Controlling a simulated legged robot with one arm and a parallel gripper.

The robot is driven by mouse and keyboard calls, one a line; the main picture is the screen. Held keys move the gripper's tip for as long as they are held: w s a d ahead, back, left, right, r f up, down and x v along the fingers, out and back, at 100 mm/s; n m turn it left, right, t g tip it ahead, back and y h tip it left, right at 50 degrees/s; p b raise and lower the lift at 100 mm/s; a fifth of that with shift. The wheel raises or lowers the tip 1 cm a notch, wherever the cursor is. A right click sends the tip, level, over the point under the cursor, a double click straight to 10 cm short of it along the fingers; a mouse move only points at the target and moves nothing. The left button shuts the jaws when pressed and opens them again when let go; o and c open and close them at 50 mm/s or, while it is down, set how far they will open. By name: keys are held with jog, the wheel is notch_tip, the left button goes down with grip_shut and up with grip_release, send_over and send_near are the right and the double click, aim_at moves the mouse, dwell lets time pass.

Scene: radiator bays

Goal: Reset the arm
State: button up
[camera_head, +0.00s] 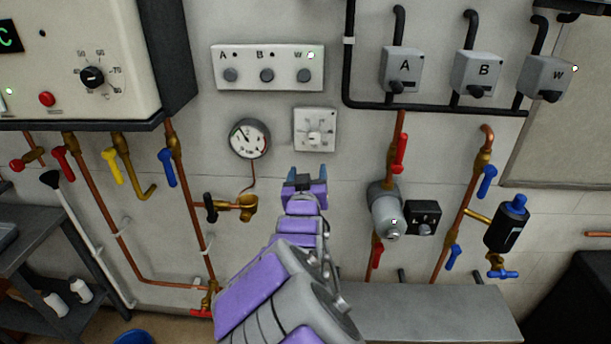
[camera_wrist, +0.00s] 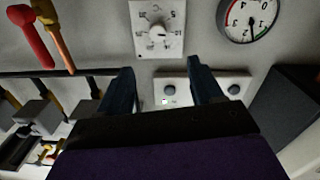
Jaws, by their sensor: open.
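My arm, purple and grey, reaches up from the bottom middle of the head view. My gripper (camera_head: 307,174) is at its end, just below the square white dial plate (camera_head: 315,129) on the wall. In the wrist view my gripper (camera_wrist: 160,82) shows two dark fingers spread apart with nothing between them. The dial plate (camera_wrist: 158,28) lies past the fingertips in that view, apart from them. The wrist picture appears upside down compared with the head view.
A round gauge (camera_head: 250,138) is left of my gripper. A button panel (camera_head: 267,67) is above. A grey pump (camera_head: 386,212) and red-handled valve (camera_head: 401,153) are to the right. A grey bench (camera_head: 440,312) stands below. A boiler (camera_head: 80,60) is at the left.

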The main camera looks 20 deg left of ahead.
jog(key=s+d+f+m+g+h, duration=0.1)
jog(key=s+d+f+g+h, duration=0.2)
jog(key=d, duration=0.7)
jog(key=s+d+f+m+g, duration=0.2)
jog(key=s+d+f+g, duration=0.3)
jog(key=d, duration=0.4)
jog(key=s+d+f+g, duration=0.1)
jog(key=s+d+g, duration=0.2)
jog(key=s, duration=0.9)
jog(key=s+d+g, duration=0.4)
jog(key=s+d, duration=0.1)
jog(key=s, duration=0.6)
jog(key=s+d+f+m+g, duration=0.1)
jog(key=s+d+g, duration=0.3)
jog(key=s, duration=0.8)
jog(key=shift+s+d+f, duration=0.3)
jog(key=shift+s+d, duration=0.05)
jog(key=shift+d, duration=0.1)
